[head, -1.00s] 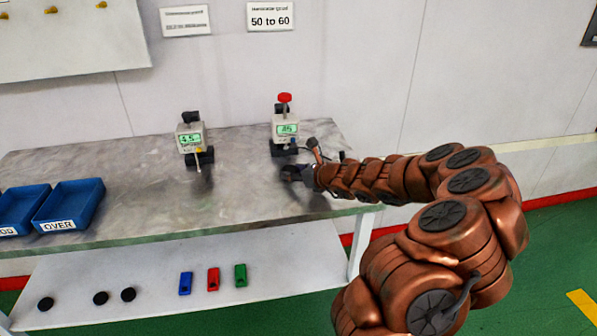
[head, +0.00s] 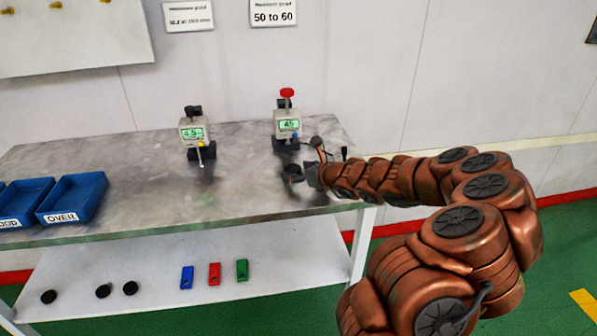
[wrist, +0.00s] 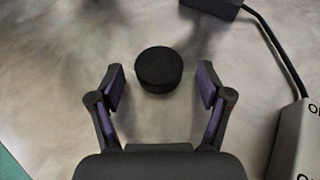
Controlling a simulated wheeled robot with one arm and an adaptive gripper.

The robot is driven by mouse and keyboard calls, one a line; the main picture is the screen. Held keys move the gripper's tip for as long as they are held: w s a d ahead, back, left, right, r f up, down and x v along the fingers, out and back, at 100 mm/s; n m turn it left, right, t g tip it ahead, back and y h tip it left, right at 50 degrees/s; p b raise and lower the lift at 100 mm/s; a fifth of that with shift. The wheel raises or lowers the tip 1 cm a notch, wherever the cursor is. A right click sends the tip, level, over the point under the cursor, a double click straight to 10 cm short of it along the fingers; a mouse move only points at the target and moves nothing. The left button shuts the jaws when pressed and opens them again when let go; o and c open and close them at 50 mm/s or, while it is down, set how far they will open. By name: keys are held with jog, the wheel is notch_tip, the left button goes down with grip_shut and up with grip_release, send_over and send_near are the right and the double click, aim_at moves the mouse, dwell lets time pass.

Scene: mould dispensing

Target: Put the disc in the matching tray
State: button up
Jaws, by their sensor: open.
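A black disc (wrist: 159,69) lies flat on the grey table, between and slightly beyond my gripper's fingertips in the wrist view, with gaps on both sides. It also shows in the head view as a small dark shape (head: 292,173). My gripper (wrist: 158,80) is open and empty; in the head view (head: 309,175) it is low over the table, just right of the disc. The blue OVER tray (head: 101,198) is at the table's left. Another blue tray (head: 22,203), its label ending in "OOD", is cut off by the left edge. Both look empty.
A gauge (head: 287,124) reading 45 stands behind the disc, under a "50 to 60" sign (head: 273,19). A second gauge (head: 193,134) stands left of it. The table (head: 150,185) is clear between trays and gauges. Discs and coloured blocks lie on the lower shelf (head: 250,300).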

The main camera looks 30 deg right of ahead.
dwell(0.3)
jog(key=v, duration=0.9)
jog(key=shift+v, duration=1.5)
jog(key=shift+a, duration=0.1)
